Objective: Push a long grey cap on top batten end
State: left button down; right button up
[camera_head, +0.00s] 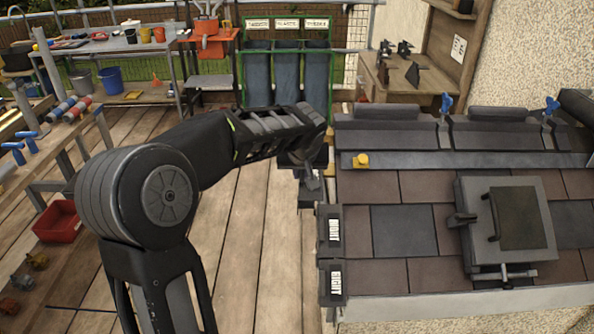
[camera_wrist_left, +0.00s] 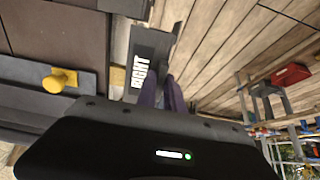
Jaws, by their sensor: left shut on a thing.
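My left gripper (camera_head: 310,165) is at the upper left edge of the roof, shut on a grey cap. The cap (camera_head: 312,184) shows partly below the gripper. In the left wrist view, the fingers (camera_wrist_left: 164,92) grip the grey cap (camera_wrist_left: 160,48), which bears a white "RIGHT" label. Beside it is a pale wooden batten end (camera_wrist_left: 117,78). Whether the cap touches that end cannot be told. A grey strip (camera_head: 480,159) with a yellow knob (camera_head: 361,160) lies along the top of the roof. My right gripper is out of view.
Two dark edge pieces labelled "RIGHT" (camera_head: 330,232) (camera_head: 332,282) line the roof's left edge. A framed grey hatch (camera_head: 505,222) lies on the tiles. Dark ridge pieces (camera_head: 385,132) with blue clamps (camera_head: 447,104) run behind. Open plank floor (camera_head: 245,250) lies left of the roof.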

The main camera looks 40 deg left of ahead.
aim_at(320, 176)
pick_arm(q)
jog(key=shift+w+d, duration=0.1)
jog(key=shift+d, duration=0.05)
jog(key=shift+w+d+b, duration=0.1)
jog(key=shift+d+b, duration=0.1)
jog(key=shift+b, duration=0.15)
jog(key=shift+w+d, duration=0.15)
dwell(0.3)
jog(key=shift+w+d+b, duration=0.1)
jog(key=shift+d+b, duration=0.1)
jog(key=shift+b, duration=0.2)
jog(key=shift+w+d, duration=0.2)
jog(key=shift+d, duration=0.05)
jog(key=shift+w+d, duration=0.15)
dwell(0.7)
jog(key=shift+w+d+b, duration=0.25)
jog(key=shift+d+b, duration=0.1)
jog(key=shift+b, duration=0.05)
jog(key=shift+w+d, duration=0.3)
jog(key=shift+d, duration=0.1)
dwell(1.2)
